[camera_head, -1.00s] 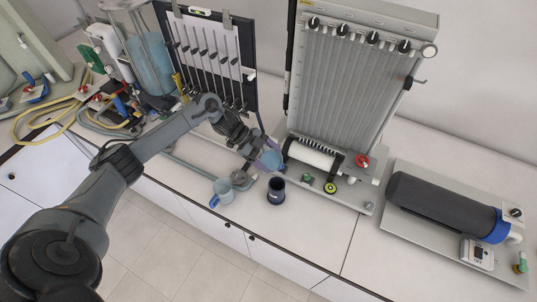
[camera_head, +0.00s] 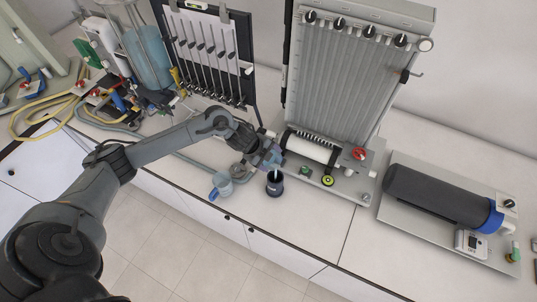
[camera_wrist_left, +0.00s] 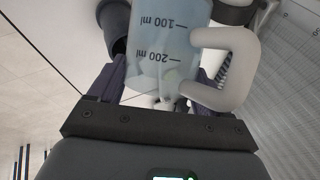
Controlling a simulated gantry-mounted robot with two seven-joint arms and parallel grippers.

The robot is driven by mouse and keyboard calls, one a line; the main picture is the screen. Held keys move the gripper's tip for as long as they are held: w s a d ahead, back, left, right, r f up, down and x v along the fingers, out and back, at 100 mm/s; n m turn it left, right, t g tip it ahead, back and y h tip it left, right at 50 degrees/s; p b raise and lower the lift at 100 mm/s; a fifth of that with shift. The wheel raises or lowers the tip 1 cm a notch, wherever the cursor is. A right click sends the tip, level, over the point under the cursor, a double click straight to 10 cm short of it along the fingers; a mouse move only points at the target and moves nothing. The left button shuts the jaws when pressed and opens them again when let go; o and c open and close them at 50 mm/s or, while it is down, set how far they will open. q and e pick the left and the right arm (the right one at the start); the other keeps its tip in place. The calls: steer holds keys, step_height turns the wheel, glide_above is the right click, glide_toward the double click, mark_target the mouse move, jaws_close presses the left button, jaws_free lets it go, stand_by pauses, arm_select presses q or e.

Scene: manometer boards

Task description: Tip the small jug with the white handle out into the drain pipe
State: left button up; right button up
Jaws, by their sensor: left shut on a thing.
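My left gripper (camera_head: 268,157) is shut on the small clear jug with the white handle (camera_wrist_left: 165,45). In the left wrist view the jug sits between the fingers, with 100 ml and 200 ml marks and its white handle to the right. In the head view the jug is small and partly hidden by the gripper, at the mouth of the dark drain pipe (camera_head: 275,187). A pale patch shows just above the pipe's mouth; I cannot tell whether it is water. A dark round rim, likely the pipe (camera_wrist_left: 115,28), shows beside the jug in the wrist view.
A second jug with a blue handle (camera_head: 221,186) stands left of the pipe, near the bench's front edge. The tall manometer board (camera_head: 335,75) stands behind and right of the gripper. A dark cylinder (camera_head: 435,200) lies on a plate at right. A tube board (camera_head: 205,55) is behind.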

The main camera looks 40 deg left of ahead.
mark_target(276, 164)
arm_select(q)
steer(key=shift+d+f+y, duration=0.3)
steer(key=shift+f+y, duration=0.1)
steer(key=shift+y, duration=0.2)
steer(key=shift+s+d+f+m+t+y, duration=0.1)
steer(key=shift+d+f+m+t+y, duration=0.25)
steer(key=shift+y, duration=0.35)
steer(key=shift+d+f+y+b, duration=0.15)
steer(key=shift+d+y+b, duration=0.05)
steer(key=shift+y+b, duration=0.3)
steer(key=shift+s+d+m+t+y, duration=0.1)
steer(key=shift+d+m+t+y, duration=0.2)
steer(key=shift+y, duration=0.3)
steer(key=shift+s+d+m+y+b, duration=0.1)
steer(key=shift+d+m+y+b, duration=0.15)
steer(key=shift+y+b, duration=0.4)
steer(key=shift+d+t+y+b, duration=0.1)
steer(key=shift+t+y+b, duration=0.15)
steer(key=shift+b, duration=0.1)
